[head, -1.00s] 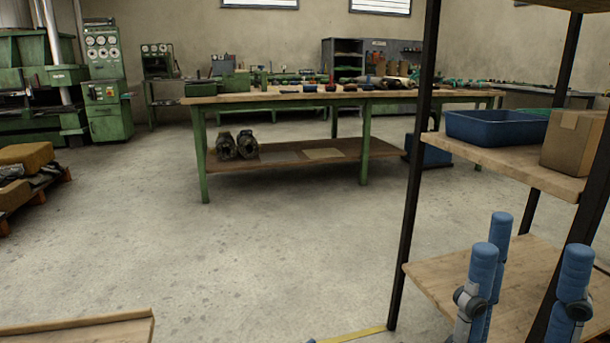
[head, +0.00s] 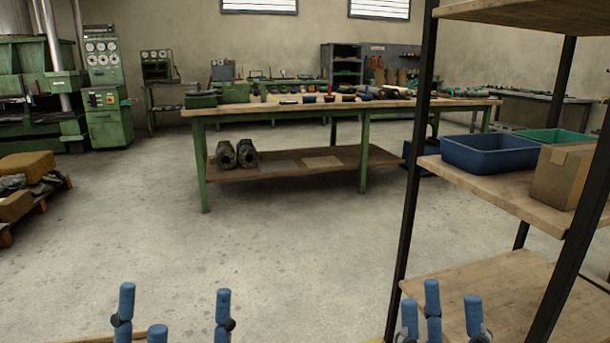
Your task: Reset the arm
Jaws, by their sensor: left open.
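My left gripper (head: 172,306) has blue fingers and stands at the bottom edge, left of the middle. Its fingers point up and are spread apart, with nothing between them. My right gripper (head: 442,306) also has blue fingers pointing up. It is at the bottom right, in front of the lower board of the shelf rack, and its fingers stand apart with nothing between them. The palms of both grippers are cut off by the bottom edge.
At the right a shelf rack (head: 412,200) with dark posts holds a blue bin (head: 490,158), a green bin (head: 556,137) and a cardboard box (head: 566,178). A green workbench (head: 204,165) with tools stands further back. A loaded pallet (head: 42,205) is at the left. The middle floor is clear.

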